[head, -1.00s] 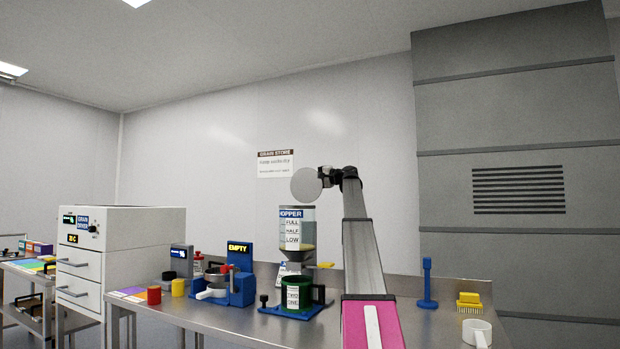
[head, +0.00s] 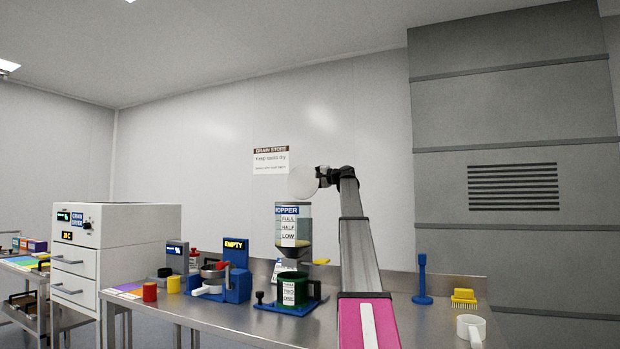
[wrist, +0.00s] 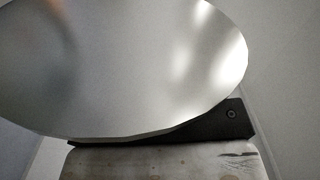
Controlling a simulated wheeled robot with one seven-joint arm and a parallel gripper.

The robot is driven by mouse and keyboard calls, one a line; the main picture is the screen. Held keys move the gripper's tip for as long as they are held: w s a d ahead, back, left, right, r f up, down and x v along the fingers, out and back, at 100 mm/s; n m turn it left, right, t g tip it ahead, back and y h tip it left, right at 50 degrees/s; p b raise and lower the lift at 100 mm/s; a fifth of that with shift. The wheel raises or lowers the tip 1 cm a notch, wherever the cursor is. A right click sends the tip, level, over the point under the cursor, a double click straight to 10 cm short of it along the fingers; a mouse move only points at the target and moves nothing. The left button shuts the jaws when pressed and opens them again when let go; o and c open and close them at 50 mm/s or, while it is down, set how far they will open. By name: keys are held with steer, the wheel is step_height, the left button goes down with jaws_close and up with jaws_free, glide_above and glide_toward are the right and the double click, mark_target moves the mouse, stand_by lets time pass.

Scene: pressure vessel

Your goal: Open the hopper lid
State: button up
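The hopper (head: 305,225) is a clear cylinder with a blue HOPPER label and FULL, HALF and LOW marks, standing over a green container on the bench. Its lid (head: 301,182), a pale round disc, stands steeply tilted up just above the hopper's top. My gripper (head: 322,177) is dark and lies right beside the lid's right edge in the head view. In the wrist view the lid (wrist: 125,65) fills most of the picture as a shiny grey disc and hides the fingertips. I cannot tell whether the fingers grip the lid or only touch it.
The green measuring container (head: 294,290) sits in a blue base below the hopper. A blue EMPTY-display device (head: 237,272) stands to its left. A blue post (head: 422,280), yellow brush (head: 463,298) and white cup (head: 471,328) stand to the right.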

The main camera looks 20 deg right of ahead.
steer(key=shift+r, duration=0.15)
steer(key=shift+s+d, duration=0.1)
steer(key=shift+d, duration=0.1)
steer(key=v, duration=1)
steer(key=shift+s, duration=0.15)
steer(key=shift+d, duration=0.1)
